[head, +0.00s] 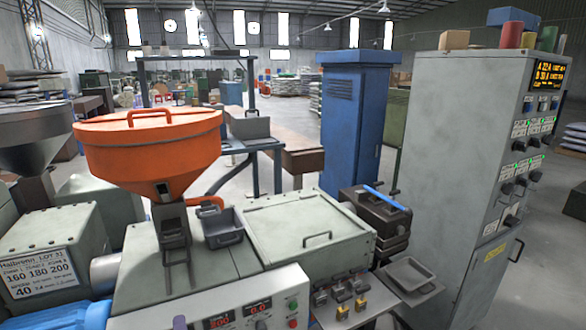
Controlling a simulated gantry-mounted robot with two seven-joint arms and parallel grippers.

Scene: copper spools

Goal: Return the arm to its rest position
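I see nothing held. My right gripper is not in view.
An orange hopper (150,145) stands on the grey machine (310,225). A small grey bin (223,228) sits beside its outlet. The control panel (250,308) is in front. A tall grey cabinet (470,150) stands at right, a blue cabinet (350,125) behind.

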